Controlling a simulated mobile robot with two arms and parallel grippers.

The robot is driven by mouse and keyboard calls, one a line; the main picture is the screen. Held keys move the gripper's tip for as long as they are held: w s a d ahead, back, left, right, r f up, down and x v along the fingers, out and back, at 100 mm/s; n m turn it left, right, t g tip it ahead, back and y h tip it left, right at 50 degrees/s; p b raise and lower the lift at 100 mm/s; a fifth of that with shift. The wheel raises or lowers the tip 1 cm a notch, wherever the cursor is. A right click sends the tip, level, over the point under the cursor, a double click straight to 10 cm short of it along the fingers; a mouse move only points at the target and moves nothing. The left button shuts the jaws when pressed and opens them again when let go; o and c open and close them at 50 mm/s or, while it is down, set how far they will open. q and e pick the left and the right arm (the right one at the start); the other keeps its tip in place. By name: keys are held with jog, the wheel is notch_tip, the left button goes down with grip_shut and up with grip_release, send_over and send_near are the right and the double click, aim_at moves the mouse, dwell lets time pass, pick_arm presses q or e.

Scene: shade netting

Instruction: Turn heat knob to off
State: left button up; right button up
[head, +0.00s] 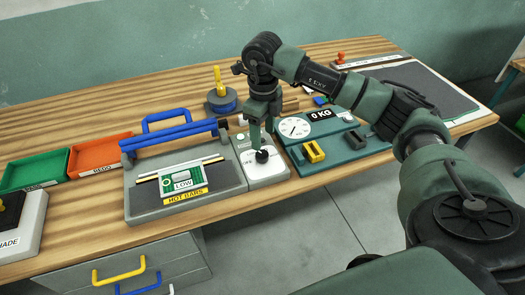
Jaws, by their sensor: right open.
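The heat knob (262,156) is a small dark knob on a white control panel (264,174) to the right of the grey hot-bar machine (145,200). Some lettering shows on the panel by the knob, too small to read. My right gripper (262,147) points down right above the knob, its fingers open around or just over it. I cannot tell whether they touch it. The fingers and wrist hide part of the panel behind the knob. My left gripper is not in view.
The machine's blue handle (166,117) rises on the left. Green (33,171) and orange (98,153) trays lie farther left. The table's front edge is near the panel.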

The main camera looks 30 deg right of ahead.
aim_at(262, 154)
notch_tip(262, 154, down, 6)
jog(key=shift+f+p, duration=0.15)
jog(key=shift+p, duration=0.65)
jog(key=shift+a+f, duration=0.1)
jog(key=shift+f, duration=0.5)
jog(key=shift+c, duration=0.4)
grip_shut()
jog(key=shift+w+f+n+b, duration=0.1)
jog(key=shift+f+n+b, duration=0.05)
jog(key=shift+n+b, duration=2)
jog(key=shift+n, duration=0.05)
jog(key=n+b, duration=0.2)
jog(key=n, duration=0.1)
jog(key=shift+r+n+b, duration=0.2)
jog(key=shift+n+b, duration=0.65)
jog(key=shift+n, duration=0.45)
